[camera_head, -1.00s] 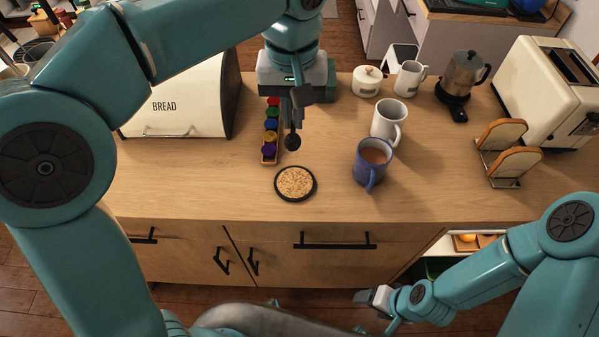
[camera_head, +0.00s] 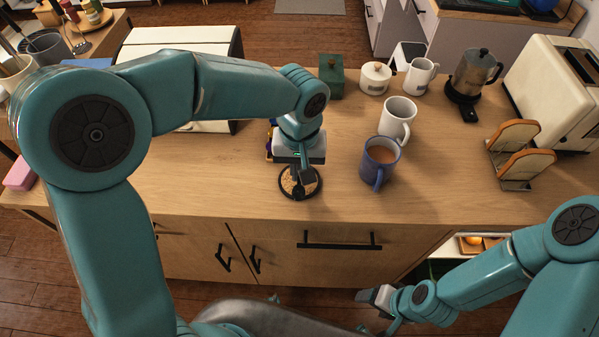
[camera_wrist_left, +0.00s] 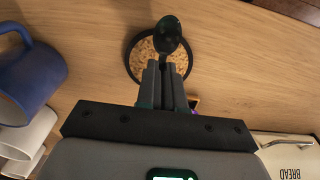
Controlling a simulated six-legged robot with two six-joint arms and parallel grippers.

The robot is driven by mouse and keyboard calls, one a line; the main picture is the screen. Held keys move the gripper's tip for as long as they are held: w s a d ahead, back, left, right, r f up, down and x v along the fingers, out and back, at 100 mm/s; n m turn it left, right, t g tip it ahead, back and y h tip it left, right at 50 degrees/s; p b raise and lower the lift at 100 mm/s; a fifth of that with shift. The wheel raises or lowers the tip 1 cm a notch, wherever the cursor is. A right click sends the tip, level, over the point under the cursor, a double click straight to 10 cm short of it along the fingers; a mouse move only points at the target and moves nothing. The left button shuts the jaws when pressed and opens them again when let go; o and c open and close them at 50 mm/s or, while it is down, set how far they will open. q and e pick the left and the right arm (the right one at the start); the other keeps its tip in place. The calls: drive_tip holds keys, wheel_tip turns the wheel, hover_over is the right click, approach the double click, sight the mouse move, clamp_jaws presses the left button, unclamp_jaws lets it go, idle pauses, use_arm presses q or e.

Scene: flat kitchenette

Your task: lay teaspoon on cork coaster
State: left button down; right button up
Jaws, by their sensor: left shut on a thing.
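The cork coaster (camera_head: 288,183), a round cork disc with a dark rim, lies on the counter near its front edge. It also shows in the left wrist view (camera_wrist_left: 143,60). My left gripper (camera_head: 304,172) is over the coaster and shut on the dark teaspoon (camera_head: 298,193). The spoon's bowl points away from the fingers and overlaps the coaster in both views, also in the left wrist view (camera_wrist_left: 168,33). Whether it touches the cork cannot be told. The handle is mostly hidden by the fingers. My right gripper (camera_head: 372,298) is low in front of the cabinet, away from the coaster; its jaws are unclear.
A blue mug (camera_head: 379,163) with a brown drink and a white mug (camera_head: 397,117) stand right of the coaster. The bread bin (camera_head: 213,125) is at left, partly behind my arm. A toast rack (camera_head: 522,165) stands farther right. Counter between mug and rack is clear.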

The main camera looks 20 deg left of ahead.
use_arm(q)
wheel_tip(320, 180, down, 2)
drive_tip(key=shift+w+a+f, duration=0.1)
drive_tip(key=shift+w+a, duration=0.05)
drive_tip(key=shift+f, duration=0.15)
drive_tip(key=c, duration=1.3)
unclamp_jaws()
drive_tip(key=shift+o, duration=0.2)
wheel_tip(320, 180, up, 12)
drive_tip(key=shift+r, duration=0.25)
